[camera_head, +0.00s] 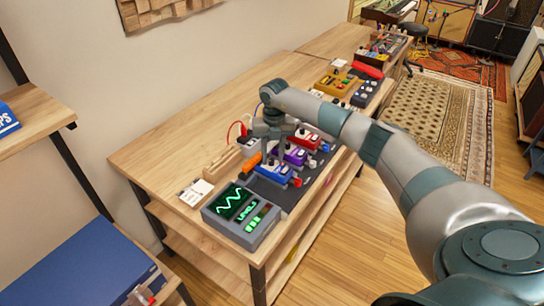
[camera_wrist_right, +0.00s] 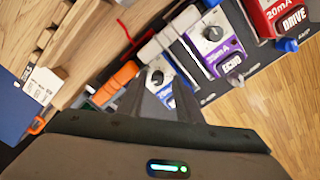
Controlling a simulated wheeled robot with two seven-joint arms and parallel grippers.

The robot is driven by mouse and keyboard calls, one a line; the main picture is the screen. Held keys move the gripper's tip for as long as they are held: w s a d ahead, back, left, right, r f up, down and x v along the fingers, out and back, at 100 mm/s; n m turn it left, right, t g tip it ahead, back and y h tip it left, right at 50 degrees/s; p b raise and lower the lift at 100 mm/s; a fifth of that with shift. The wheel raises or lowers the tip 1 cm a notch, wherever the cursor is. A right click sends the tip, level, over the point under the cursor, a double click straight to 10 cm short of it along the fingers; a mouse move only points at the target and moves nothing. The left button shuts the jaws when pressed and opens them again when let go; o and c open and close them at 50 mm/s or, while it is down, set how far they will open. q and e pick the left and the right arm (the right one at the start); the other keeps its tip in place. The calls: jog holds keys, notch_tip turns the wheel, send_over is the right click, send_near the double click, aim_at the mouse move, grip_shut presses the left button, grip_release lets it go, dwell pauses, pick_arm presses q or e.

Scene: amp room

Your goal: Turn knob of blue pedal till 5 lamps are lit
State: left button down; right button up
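The blue pedal (camera_head: 272,173) sits on the dark pedal strip near the table's front end, just behind the level meter. It also shows in the right wrist view (camera_wrist_right: 163,88) with its knob (camera_wrist_right: 156,78) partly visible near the finger ends. The grey level meter (camera_head: 243,216) shows a green wave and a lamp column; the lower lamps glow green and the upper ones look dark, too small to count surely. My right gripper (camera_head: 272,130) points down above the pedals; contact with the knob is unclear. Its dark fingers (camera_wrist_right: 158,88) show, but their gap is unclear. My left gripper is out of view.
The purple pedal (camera_head: 294,155) and red pedal (camera_head: 304,138) stand close behind the blue one. An orange object (camera_head: 250,162) and small white cards (camera_head: 196,192) lie left of it.

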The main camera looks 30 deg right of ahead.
jog(key=shift+a+n, duration=0.2)
jog(key=shift+n, duration=0.3)
